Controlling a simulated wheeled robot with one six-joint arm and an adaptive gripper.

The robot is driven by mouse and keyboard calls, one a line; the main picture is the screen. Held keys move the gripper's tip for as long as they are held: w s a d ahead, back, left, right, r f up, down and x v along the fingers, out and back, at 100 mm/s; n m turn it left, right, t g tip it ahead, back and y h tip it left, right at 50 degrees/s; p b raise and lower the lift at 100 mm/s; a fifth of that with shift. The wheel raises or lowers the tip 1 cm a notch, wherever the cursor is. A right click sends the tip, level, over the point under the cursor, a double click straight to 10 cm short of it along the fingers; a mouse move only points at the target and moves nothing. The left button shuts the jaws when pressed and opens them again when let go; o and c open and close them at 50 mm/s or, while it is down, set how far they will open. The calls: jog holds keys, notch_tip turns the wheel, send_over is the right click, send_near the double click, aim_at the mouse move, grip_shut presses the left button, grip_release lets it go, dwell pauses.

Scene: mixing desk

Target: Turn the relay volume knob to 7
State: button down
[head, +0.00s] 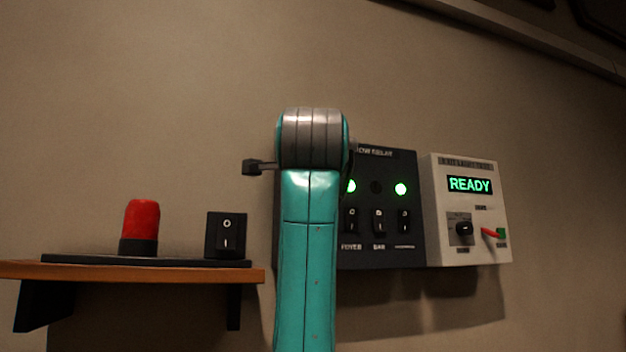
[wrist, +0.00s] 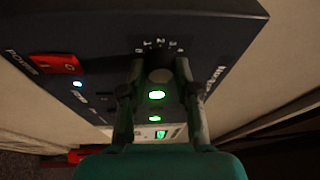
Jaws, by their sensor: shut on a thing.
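The relay panel (head: 377,256) is a dark box on the wall in the head view, partly hidden by my teal arm. Three rocker switches and two lit green lights show on it. In the wrist view the volume knob (wrist: 161,76) is a round grey knob on the dark panel face, with scale marks above it. My gripper (wrist: 160,68) is shut on the knob, one finger on each side. The knob's pointer and the scale numbers are too dark and small to read. My arm hides the knob and the fingers in the head view.
A white box (head: 440,215) with a READY display and a small black knob adjoins the panel on the right. A wooden shelf (head: 120,272) at left carries a red-capped cylinder (head: 142,219) and a black switch box (head: 226,236). A red power switch (wrist: 57,64) is left of the knob.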

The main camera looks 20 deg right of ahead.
dwell(0.3)
jog(key=c, duration=0.8)
grip_release()
jog(key=v, duration=1.2)
